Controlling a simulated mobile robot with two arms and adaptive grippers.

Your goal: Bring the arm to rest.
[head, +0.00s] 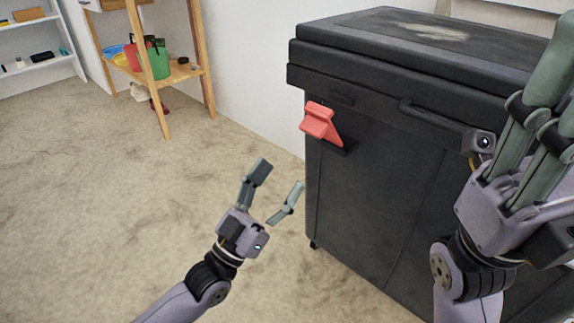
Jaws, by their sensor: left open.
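My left gripper (274,187) is at the middle of the head view, above the carpeted floor. Its two fingers are spread, with nothing between them. It is in front of and to the left of the dark cabinet, apart from it. My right gripper (535,125) is large and close at the right edge. Its fingers point up and are partly cut off by the frame, so I cannot tell whether it is open or shut.
A black wheeled cabinet (372,190) fills the right side, with a red holder (320,122) on its front edge. A wooden shelf (200,72) with a red bucket (134,56) and a green bucket (158,63) stands at the back left. The carpet (90,210) at left is clear.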

